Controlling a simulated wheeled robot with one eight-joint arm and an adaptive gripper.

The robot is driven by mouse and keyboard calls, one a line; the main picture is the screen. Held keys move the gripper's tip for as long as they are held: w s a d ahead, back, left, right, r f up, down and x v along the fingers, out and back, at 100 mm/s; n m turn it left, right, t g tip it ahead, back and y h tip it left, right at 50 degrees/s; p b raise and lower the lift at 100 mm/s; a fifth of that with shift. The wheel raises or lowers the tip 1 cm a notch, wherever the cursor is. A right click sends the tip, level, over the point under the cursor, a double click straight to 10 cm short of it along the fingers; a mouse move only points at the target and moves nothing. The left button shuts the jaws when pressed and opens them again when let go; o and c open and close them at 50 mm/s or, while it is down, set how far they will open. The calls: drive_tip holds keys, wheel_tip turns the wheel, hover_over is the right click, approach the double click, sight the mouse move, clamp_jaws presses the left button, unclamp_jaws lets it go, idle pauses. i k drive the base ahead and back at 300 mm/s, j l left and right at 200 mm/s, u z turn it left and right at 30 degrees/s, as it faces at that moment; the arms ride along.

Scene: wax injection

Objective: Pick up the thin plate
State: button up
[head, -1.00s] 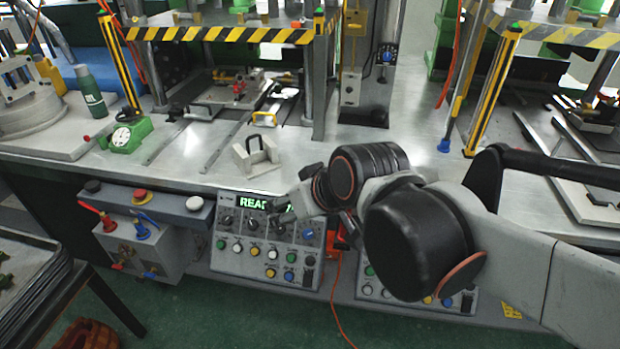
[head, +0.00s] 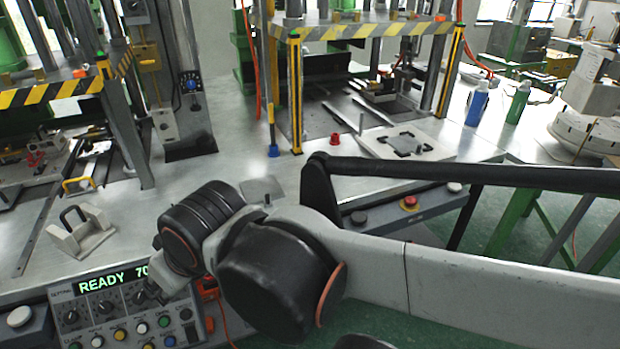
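A thin grey flat plate (head: 262,189) lies on the steel table just behind my arm, its front edge partly hidden by the arm. Another flat grey square plate (head: 408,141) lies on a white board with black corner pieces, farther right. I cannot tell from the picture alone which one is the task's thin plate. My gripper (head: 148,294) is low at the left, in front of the control panel, apart from both plates. Its fingers are small and dark against the panel, so their opening is unclear.
A white block with a black handle (head: 80,232) stands at left. The control panel (head: 118,308) reads READY. Press posts (head: 296,95) rise from the table. A red cup-like piece (head: 335,139) and blue and green bottles (head: 477,104) stand right.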

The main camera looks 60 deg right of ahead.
sight(404, 143)
drive_tip(key=z, duration=2)
drive_tip(key=i+l+u, duration=0.2)
drive_tip(key=l+u, duration=0.15)
drive_tip(key=i+l+u, duration=0.15)
drive_tip(key=l+u, duration=0.15)
